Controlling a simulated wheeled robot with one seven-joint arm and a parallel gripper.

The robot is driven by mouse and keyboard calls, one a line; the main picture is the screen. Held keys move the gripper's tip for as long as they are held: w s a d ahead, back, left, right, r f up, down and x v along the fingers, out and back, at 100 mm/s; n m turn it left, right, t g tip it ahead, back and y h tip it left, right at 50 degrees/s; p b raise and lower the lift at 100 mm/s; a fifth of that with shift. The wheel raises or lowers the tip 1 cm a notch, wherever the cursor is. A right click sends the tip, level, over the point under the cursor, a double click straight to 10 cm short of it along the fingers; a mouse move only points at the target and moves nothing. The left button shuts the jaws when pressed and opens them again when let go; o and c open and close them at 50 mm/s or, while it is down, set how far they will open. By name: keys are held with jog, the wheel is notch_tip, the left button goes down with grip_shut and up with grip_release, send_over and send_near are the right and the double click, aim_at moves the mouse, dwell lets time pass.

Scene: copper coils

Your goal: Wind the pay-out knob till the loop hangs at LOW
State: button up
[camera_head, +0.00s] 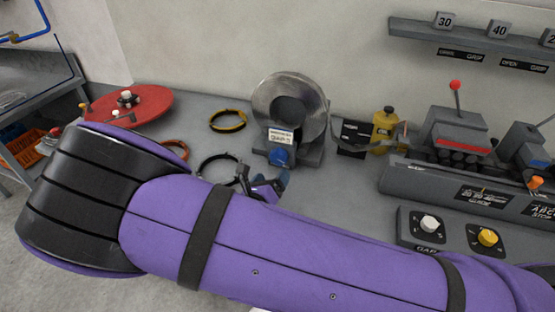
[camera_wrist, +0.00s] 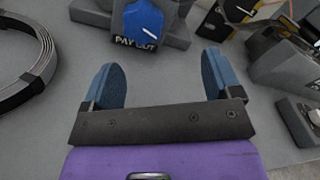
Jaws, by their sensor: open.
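The blue pay-out knob (camera_head: 278,156) sits on the front of the grey coil stand, below the large metal coil (camera_head: 262,95). It also shows in the wrist view (camera_wrist: 143,22), with a white pointer line and the label PAY OUT under it. My gripper (camera_wrist: 160,80) is open and empty, its two blue fingers spread. The knob lies beyond the fingertips, roughly between them and a little left, apart from them. In the head view my arm partly hides the gripper. A grey strip (camera_head: 350,143) sags right of the coil, before a dark marked plate (camera_head: 353,131); its marks are too small to read.
A yellow bottle (camera_head: 384,122) and a grey machine with a red-knobbed lever (camera_head: 456,86) stand to the right. A control box (camera_head: 428,240) is at front right. Loose coil rings (camera_head: 228,122) and a red disc (camera_head: 130,105) lie left.

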aim_at(277, 159)
jog(key=shift+s+a+f+n+t+y, duration=0.2)
jog(key=shift+a+f+n+t+y, duration=0.3)
jog(key=shift+a+f+n+y, duration=0.3)
jog(key=shift+w+r, duration=0.1)
jog(key=shift+w, duration=0.05)
jog(key=x, duration=1)
jog(key=shift+w+d, duration=0.15)
jog(key=shift+d, duration=0.1)
jog(key=c, duration=0.9)
